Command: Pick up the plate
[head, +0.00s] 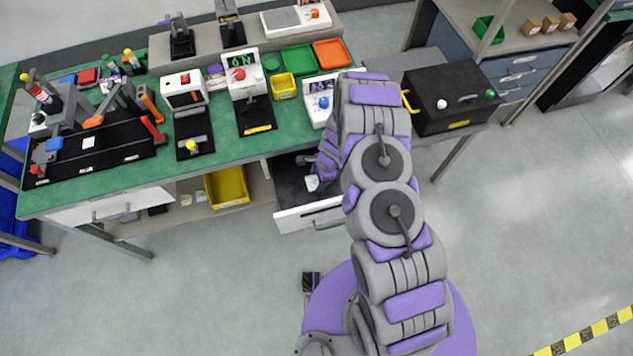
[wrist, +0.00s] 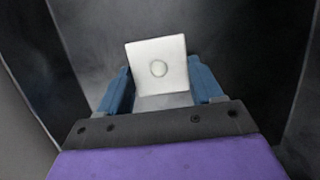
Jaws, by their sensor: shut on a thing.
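The plate (wrist: 157,62) is a small white square with a round mark in its middle. In the wrist view it stands between the blue fingers of my gripper (wrist: 160,92), which is shut on it. In the head view my gripper (head: 312,178) reaches down into an open drawer (head: 310,215) under the green bench. A small pale patch of the plate (head: 312,183) shows there, partly hidden by my gripper. I cannot tell whether the plate touches the drawer floor.
The dark drawer walls stand close on both sides of my gripper. The green bench top (head: 215,150) above the drawer is crowded with devices. A yellow bin (head: 228,187) sits on the shelf to the left. A black box (head: 447,98) stands to the right.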

